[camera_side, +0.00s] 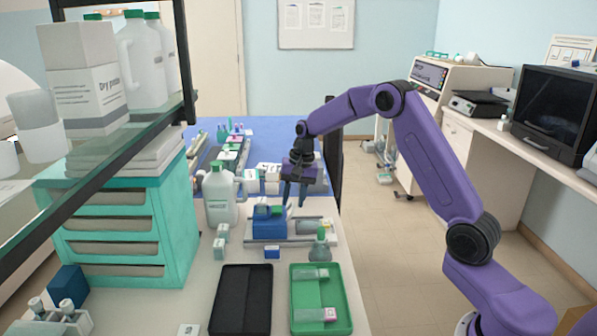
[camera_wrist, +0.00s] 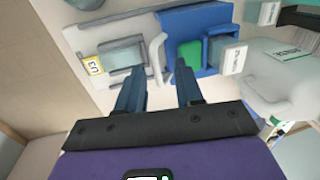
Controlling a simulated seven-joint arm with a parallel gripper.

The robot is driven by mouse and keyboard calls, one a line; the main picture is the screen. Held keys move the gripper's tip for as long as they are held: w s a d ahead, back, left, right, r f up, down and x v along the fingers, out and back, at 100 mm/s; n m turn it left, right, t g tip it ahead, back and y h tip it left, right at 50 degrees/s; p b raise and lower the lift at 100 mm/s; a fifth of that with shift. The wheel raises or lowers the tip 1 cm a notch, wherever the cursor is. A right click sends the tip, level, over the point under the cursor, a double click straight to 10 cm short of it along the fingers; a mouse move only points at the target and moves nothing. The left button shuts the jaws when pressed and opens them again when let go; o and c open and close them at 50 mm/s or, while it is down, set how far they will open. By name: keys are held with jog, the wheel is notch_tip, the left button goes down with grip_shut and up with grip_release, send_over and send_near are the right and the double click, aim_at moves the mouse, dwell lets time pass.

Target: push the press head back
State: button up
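The press stands on a pale base plate (camera_side: 270,242) at the middle of the bench. Its blue body (camera_side: 266,226) holds a green part, which shows in the wrist view (camera_wrist: 190,53). A thin grey upright piece (camera_wrist: 157,52) stands beside the blue body on the plate. I cannot tell for certain which part is the press head. My gripper (camera_side: 293,203) is above the plate, pointing down, at the blue body's right side. In the wrist view its two blue fingers (camera_wrist: 158,82) are apart, with nothing held between them; the grey piece shows beyond the gap.
A grey block with a yellow "U3" label (camera_wrist: 93,66) lies on the plate's other end. A green-capped flask (camera_side: 320,249) is close in front. A white jug (camera_side: 219,197) stands to the left. A black tray (camera_side: 242,300) and a green tray (camera_side: 341,305) lie nearer.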

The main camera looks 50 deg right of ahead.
notch_tip(320, 180, up, 16)
jog(key=s+d, duration=0.2)
jog(key=shift+r, duration=0.15)
dwell(0.5)
jog(key=s+a+f+n+g, duration=0.1)
jog(key=s+a+f+n, duration=0.1)
jog(key=s+a+n, duration=0.5)
jog(key=s+a+f+n, duration=0.2)
jog(key=s+a+n, duration=0.1)
jog(key=s+a, duration=0.75)
jog(key=s+f+n, duration=0.2)
jog(key=s+n, duration=0.1)
jog(key=s, duration=0.4)
jog(key=s+d+f+n, duration=0.1)
jog(key=s+n, duration=0.3)
jog(key=s, duration=0.4)
jog(key=s+f+n+h, duration=0.1)
jog(key=s+f+n, duration=0.3)
jog(key=s, duration=0.3)
jog(key=shift+s+d, duration=0.15)
jog(key=shift+d, duration=0.05)
